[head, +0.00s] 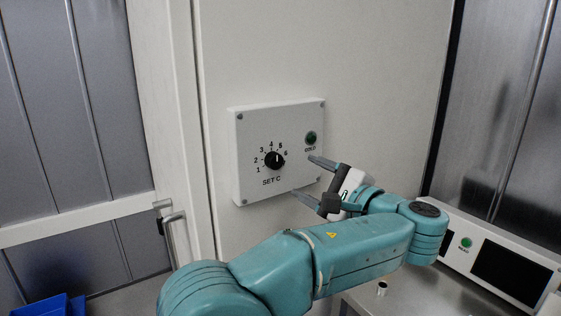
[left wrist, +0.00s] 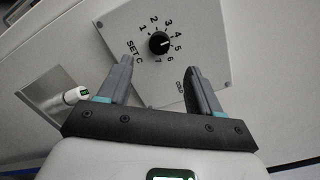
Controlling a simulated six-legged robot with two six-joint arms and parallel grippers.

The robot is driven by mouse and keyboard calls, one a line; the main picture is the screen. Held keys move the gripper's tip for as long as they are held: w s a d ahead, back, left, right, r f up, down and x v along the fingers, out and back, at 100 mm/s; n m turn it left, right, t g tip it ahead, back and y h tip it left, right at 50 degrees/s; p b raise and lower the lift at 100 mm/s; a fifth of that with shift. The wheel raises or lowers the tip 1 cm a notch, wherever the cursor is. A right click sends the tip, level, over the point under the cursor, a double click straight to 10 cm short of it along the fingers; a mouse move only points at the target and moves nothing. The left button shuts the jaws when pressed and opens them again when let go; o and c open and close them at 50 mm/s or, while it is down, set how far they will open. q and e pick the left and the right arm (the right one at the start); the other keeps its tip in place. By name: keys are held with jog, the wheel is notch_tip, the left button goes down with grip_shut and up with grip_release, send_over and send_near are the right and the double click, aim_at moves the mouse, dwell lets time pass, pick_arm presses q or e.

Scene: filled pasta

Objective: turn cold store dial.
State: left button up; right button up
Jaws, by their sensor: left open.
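The cold store dial (head: 274,159) is a round black knob on a white control box (head: 247,187) marked "SET C", with numbers around it. Its pale pointer mark faces upward, near 4 or 5; I cannot tell exactly. My left gripper (head: 303,175) is open and empty, in front of the box and to the right of the dial. In the left wrist view the dial (left wrist: 158,43) shows between and just beyond the two fingertips (left wrist: 158,58), apart from them. My right gripper is not in view.
A door handle (head: 173,222) sticks out at the left. A white unit with dark screens (head: 506,271) stands at the lower right near a small metal cup (head: 382,288). A blue bin (head: 42,307) is at the lower left.

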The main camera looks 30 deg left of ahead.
aim_at(276, 162)
pick_arm(q)
jog(key=p+x, duration=0.2)
jog(key=x, duration=0.7)
jog(key=shift+w+a, duration=0.2)
jog(key=shift+a, duration=0.1)
jog(key=c, duration=1)
jog(key=shift+f, duration=0.1)
jog(key=shift+c, duration=0.2)
